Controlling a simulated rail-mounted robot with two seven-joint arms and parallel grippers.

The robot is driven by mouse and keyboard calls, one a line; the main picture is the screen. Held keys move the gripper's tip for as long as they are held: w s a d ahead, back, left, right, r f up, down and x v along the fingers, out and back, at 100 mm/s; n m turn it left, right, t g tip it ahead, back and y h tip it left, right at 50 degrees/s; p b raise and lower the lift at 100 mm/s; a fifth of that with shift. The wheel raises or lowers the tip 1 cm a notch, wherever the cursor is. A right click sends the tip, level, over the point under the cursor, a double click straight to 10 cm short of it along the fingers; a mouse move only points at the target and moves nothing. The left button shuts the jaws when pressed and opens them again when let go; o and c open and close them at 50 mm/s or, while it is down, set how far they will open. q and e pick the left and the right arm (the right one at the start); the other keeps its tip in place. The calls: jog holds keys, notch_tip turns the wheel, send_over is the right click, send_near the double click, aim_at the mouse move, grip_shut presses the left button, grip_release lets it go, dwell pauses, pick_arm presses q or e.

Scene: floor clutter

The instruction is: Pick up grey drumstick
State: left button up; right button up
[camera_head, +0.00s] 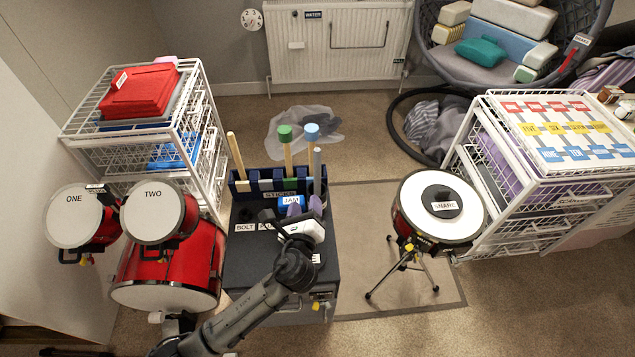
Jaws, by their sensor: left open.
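The grey drumstick (317,167) stands upright at the right end of a dark blue rack (240,190) labelled "STICKS". The rack sits at the back of a dark grey cabinet top. My left gripper (305,207), with purple fingertips, is open in front of the rack's right part. Its fingertips are just below the grey drumstick in the picture, one reaching close to its lower end. I cannot tell if they touch. The drumstick's foot is hidden. My right gripper is not in view.
A plain wooden stick (236,155), a green-headed mallet (285,135) and a blue-headed mallet (311,132) also stand in the rack. A blue "JAM" item (290,200) lies by the gripper. Red drums (168,265) stand left and a snare drum (438,207) right.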

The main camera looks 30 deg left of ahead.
aim_at(317, 170)
pick_arm(q)
jog(key=w+m, duration=0.2)
jog(key=w+a+m+b, duration=0.1)
jog(key=w+m, duration=0.2)
jog(key=w+r+m+t+b, duration=0.1)
jog(key=w+m, duration=0.1)
jog(key=w, duration=0.1)
jog(key=shift+w+a+h, duration=0.15)
jog(key=shift+a+h, duration=0.15)
jog(key=shift+a, duration=0.05)
jog(key=b+x, duration=0.3)
jog(key=x, duration=0.1)
jog(key=shift+w+r, duration=0.1)
jog(key=shift+w+a+r, duration=0.1)
jog(key=shift+w+a, duration=0.15)
jog(key=shift+w, duration=0.3)
jog(key=shift+c, duration=0.7)
grip_shut()
